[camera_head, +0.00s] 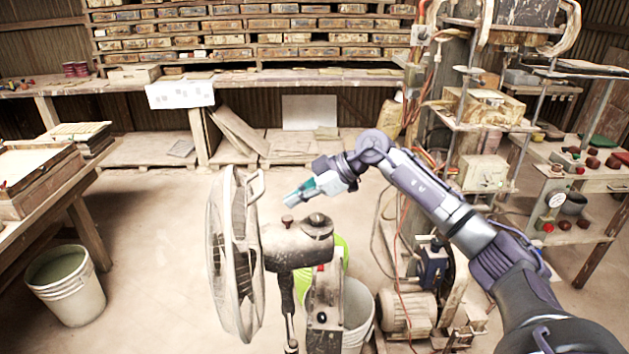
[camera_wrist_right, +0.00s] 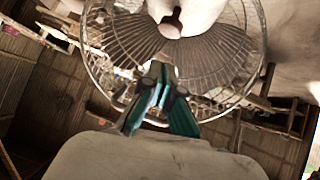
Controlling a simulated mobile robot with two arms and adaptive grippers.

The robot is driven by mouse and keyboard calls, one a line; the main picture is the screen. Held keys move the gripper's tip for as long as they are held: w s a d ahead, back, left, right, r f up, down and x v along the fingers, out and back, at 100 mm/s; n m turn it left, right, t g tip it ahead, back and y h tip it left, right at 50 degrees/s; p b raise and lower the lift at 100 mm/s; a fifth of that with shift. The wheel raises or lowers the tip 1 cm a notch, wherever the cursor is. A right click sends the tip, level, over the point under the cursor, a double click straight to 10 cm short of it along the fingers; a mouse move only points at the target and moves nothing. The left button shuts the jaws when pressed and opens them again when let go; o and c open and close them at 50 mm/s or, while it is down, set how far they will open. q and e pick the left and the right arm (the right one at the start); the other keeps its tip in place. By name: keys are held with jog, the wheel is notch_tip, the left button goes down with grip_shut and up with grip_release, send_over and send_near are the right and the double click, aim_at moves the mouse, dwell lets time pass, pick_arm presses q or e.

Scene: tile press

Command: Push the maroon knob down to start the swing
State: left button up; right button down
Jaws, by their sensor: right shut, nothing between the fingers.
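The maroon knob (camera_head: 287,219) stands up on top of the motor housing (camera_head: 305,245) of a pedestal fan. In the right wrist view the knob (camera_wrist_right: 172,22) shows dark near the top, on the pale housing. The fan's round wire cage (camera_head: 236,255) faces left; it also fills the upper part of the right wrist view (camera_wrist_right: 230,62). My right gripper (camera_head: 287,201) is shut and empty, just above the knob, with a small gap seeming to remain. Its teal fingers also show in the right wrist view (camera_wrist_right: 158,75). My left gripper is not in view.
A white bucket (camera_head: 357,315) and a lime-green object (camera_head: 338,262) are behind the fan post. A press machine (camera_head: 485,110) with hanging cables stands at right. Another bucket (camera_head: 66,282) sits at left beside a wooden table (camera_head: 40,185). Floor left of the fan is clear.

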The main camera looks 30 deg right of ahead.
aim_at(288, 224)
jog(key=shift+w+d+f, duration=0.1)
jog(key=shift+w+f, duration=0.05)
jog(key=shift+f, duration=0.75)
jog(key=shift+w+f, duration=0.15)
jog(key=shift+f, duration=0.75)
